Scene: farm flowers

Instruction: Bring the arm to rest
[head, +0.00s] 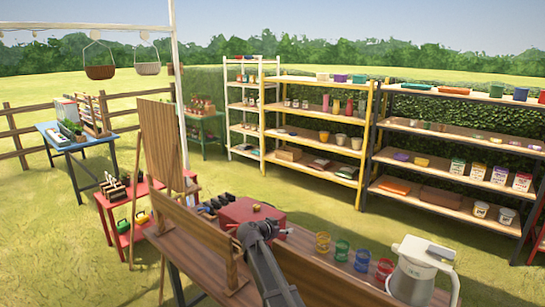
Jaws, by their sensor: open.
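My arm (272,274) reaches up from the bottom edge over the wooden bench, slightly bent near its end. My gripper (262,229) is at the arm's far end, small in view, and open. It appears in front of a red box (243,209) on the bench and hides part of it. I cannot tell how far above the bench it is. Nothing is seen held in it.
Several coloured cups (342,249) stand right of the arm on the bench (312,275), beside a white jug (413,270). A wooden board (200,245) edges the bench on the left. Stocked shelves (320,145) stand behind; open grass lies between.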

